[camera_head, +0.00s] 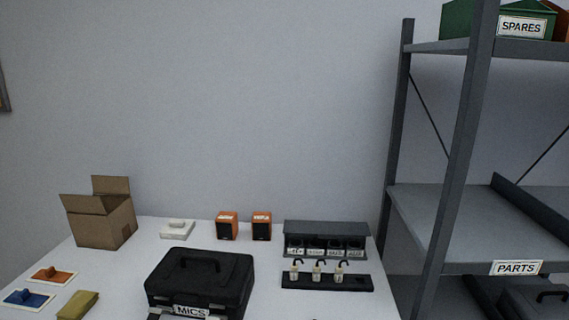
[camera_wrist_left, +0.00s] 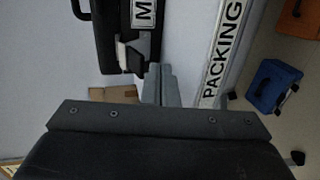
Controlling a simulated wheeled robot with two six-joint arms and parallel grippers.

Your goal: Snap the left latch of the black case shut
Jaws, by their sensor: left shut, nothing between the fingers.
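The black case (camera_head: 200,270) stands closed on the white table, with its handle on the lid and a MICS label on its front. In the left wrist view the case (camera_wrist_left: 108,22) is partly in view at the top. Its left latch (camera_wrist_left: 122,52) shows there as a pale piece beside the label; I cannot tell whether it is fastened. My left gripper (camera_wrist_left: 155,76) is shut and empty, its fingertips close to the latch; contact is unclear. It is not visible in the head view. My right gripper is in neither view.
On the table are an open cardboard box (camera_head: 105,220), two orange speakers (camera_head: 227,230), a grey rack (camera_head: 326,230) and a black strip with microphones (camera_head: 345,282). A PACKING label (camera_wrist_left: 222,55) lies along the table's front. Blue (camera_wrist_left: 274,86) and orange (camera_wrist_left: 300,18) boxes stand beyond it.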

